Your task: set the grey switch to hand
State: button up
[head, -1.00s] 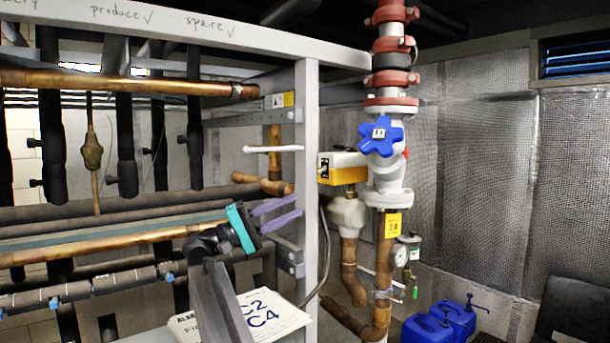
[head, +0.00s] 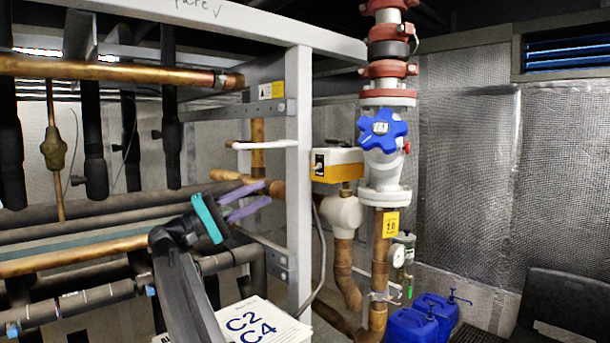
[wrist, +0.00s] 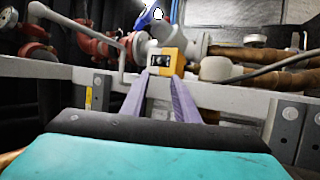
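A yellow box with a white top (head: 337,165) sits on the valve pipework behind the white frame post. A dark switch panel (head: 319,165) is on its left end; the switch is too small for me to tell its setting. The yellow box also shows in the wrist view (wrist: 168,61), just beyond my fingertips, with a dark mark on its face. My gripper (head: 264,194) has purple fingers and a teal body. It is open and empty, left of the post and apart from the box. In the wrist view its fingers (wrist: 162,76) point toward the box.
The white frame post (head: 299,180) and its beam stand between my gripper and the box. A white rod (head: 258,145) juts out left of the post. A blue handwheel (head: 382,129) is right of the box. Copper pipes (head: 100,255) run along the left.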

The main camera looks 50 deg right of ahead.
aim_at(315, 169)
jog(key=shift+d, duration=0.1)
jog(key=p+x, duration=0.5)
jog(key=x, duration=0.8)
jog(key=shift+s+d+r, duration=0.1)
jog(key=shift+s+d, duration=0.05)
jog(key=shift+d, duration=0.2)
grip_shut()
